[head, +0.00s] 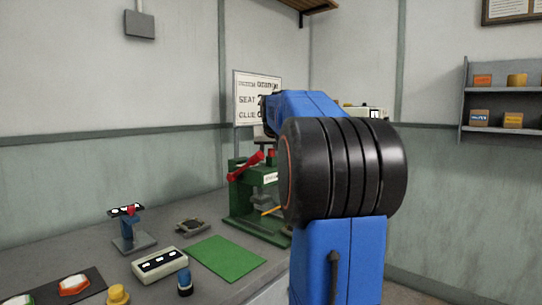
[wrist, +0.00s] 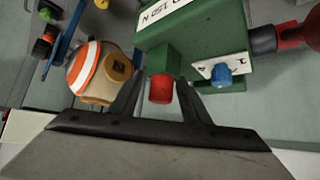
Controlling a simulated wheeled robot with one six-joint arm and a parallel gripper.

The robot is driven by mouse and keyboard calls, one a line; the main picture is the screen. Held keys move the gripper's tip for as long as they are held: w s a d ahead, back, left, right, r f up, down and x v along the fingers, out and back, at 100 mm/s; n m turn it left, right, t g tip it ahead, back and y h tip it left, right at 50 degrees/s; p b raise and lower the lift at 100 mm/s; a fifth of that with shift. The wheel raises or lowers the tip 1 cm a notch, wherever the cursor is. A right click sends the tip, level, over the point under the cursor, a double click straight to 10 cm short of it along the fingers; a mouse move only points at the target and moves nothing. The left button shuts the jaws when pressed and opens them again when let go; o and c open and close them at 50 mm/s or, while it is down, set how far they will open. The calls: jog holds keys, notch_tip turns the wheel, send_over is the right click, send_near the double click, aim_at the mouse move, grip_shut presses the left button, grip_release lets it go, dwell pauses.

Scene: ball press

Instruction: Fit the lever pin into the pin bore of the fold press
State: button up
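The green fold press (head: 243,205) stands on the bench in the head view, with a red lever (head: 245,168) and a small red piece (head: 272,154) on top. In the wrist view, the press body (wrist: 195,45) fills the upper middle. A red-capped cylinder (wrist: 160,88) sticks out of it between the fingertips; I cannot tell whether it is the lever pin. My gripper (wrist: 161,78) is open, with gaps between its fingers and the cylinder. A blue knob (wrist: 221,75) sits on a white plate on the press. I cannot make out the pin bore. My arm hides my gripper in the head view.
An orange-and-white striped ball (wrist: 85,70) with a beige part lies close left of my fingers. A wall stands behind.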

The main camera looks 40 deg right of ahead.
jog(key=shift+s+a+r, duration=0.1)
jog(key=v, duration=1.7)
jog(key=shift+a, duration=0.15)
